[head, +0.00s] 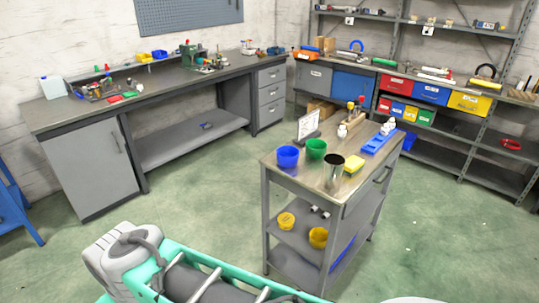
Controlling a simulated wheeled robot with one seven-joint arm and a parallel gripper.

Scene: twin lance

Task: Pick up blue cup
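The blue cup (288,157) stands upright on the near left corner of the top of a small grey cart (283,174). A green cup (317,149) stands close to its right, and a metal cup (333,171) stands further right near the front edge. My arm shows at the bottom left as grey and teal links, well apart from the cup. My gripper's fingers are not in view.
The cart top also holds a yellow block (353,164), a blue tray (380,138) and a small white sign (308,124). Yellow bowls (318,237) sit on its lower shelf. A workbench (160,85) lines the left wall and shelving the right.

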